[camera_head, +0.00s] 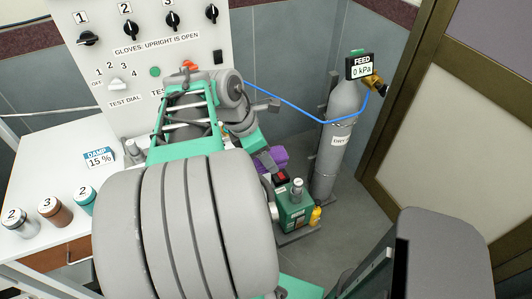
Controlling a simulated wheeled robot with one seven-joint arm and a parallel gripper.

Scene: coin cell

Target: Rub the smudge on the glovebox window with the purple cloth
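A purple thing (273,156), probably the cloth, shows right of my arm, above the green pump-like unit. My arm and gripper cover part of it. My gripper (267,161) is at the end of my arm, pointing down and right, and overlaps the purple thing in the picture. Its fingers are small and partly hidden, so I cannot tell whether they are open, shut, or touching the purple thing. I cannot make out the glovebox window or a smudge in this view.
A white panel (150,62) with black knobs and a test dial stands behind my arm. A white table (70,172) at left bears several labelled jars. A grey gas cylinder (342,130) with a blue hose stands at right. A green unit (295,207) sits low beside it.

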